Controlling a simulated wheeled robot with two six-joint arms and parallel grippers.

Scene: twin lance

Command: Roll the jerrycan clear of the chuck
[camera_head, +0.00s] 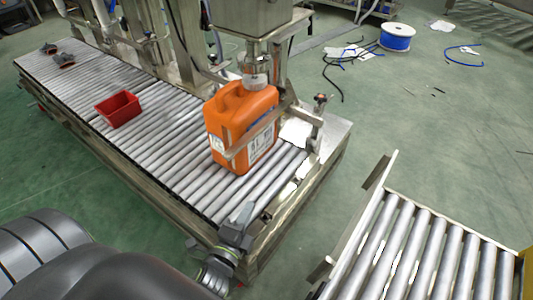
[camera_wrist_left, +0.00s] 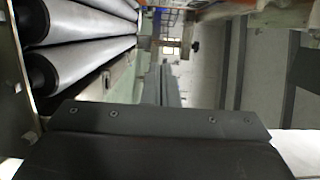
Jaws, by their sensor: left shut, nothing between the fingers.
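The orange jerrycan (camera_head: 228,122) stands upright on the roller conveyor (camera_head: 170,140), with a metal bar across its front. The chuck (camera_head: 256,66) is the metal cylinder hanging right over its top. It overlaps the mouth area, and I cannot tell whether they touch. My left gripper (camera_head: 242,213) is shut and empty at the near end of the conveyor, low and in front of the jerrycan, apart from it. The left wrist view shows a dark gripper part (camera_wrist_left: 160,125) and rollers (camera_wrist_left: 75,40), but no jerrycan. My right gripper is not in view.
A small red bin (camera_head: 118,109) sits on the rollers further left. A second roller conveyor (camera_head: 410,250) stands at lower right, across a floor gap. A metal clamp frame (camera_head: 305,125) is beside the jerrycan. A blue cable spool (camera_head: 397,37) and loose cables lie on the floor behind.

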